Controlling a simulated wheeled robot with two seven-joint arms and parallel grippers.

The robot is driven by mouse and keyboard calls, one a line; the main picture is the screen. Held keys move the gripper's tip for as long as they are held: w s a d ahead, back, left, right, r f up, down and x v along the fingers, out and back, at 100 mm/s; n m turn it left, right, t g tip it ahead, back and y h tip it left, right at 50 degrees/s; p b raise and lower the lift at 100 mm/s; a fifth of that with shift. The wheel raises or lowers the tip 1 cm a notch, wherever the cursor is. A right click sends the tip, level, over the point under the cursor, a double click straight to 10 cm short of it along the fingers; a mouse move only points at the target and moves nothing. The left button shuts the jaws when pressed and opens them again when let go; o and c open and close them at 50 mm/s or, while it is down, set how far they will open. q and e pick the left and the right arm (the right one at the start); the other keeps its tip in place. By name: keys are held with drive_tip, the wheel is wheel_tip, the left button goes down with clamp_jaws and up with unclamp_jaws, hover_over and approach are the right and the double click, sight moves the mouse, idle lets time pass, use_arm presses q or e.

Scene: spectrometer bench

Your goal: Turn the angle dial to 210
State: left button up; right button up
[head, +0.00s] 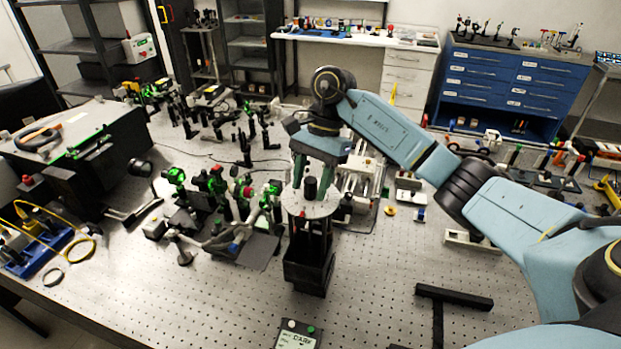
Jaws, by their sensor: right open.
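The angle dial (296,208) is a pale round disc with a black knob (311,188) standing up at its middle. It sits on top of a dark stand with a black box-like base (308,274). My right gripper (311,182) points down over the dial, its fingers open on either side of the knob. I cannot tell whether the fingers touch the knob. The dial's markings are too small to read, and the gripper hides its far part. My left gripper is not in view.
Green and black optics mounts (215,185) crowd the bench left of the dial. A white-framed instrument (360,180) stands close behind on the right. A small box with buttons (297,338) is at the front edge. A black T-shaped bar (453,296) lies at front right.

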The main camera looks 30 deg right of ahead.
drive_tip(key=shift+c, duration=0.2)
drive_tip(key=c, duration=0.9)
drive_tip(key=shift+c, duration=0.2)
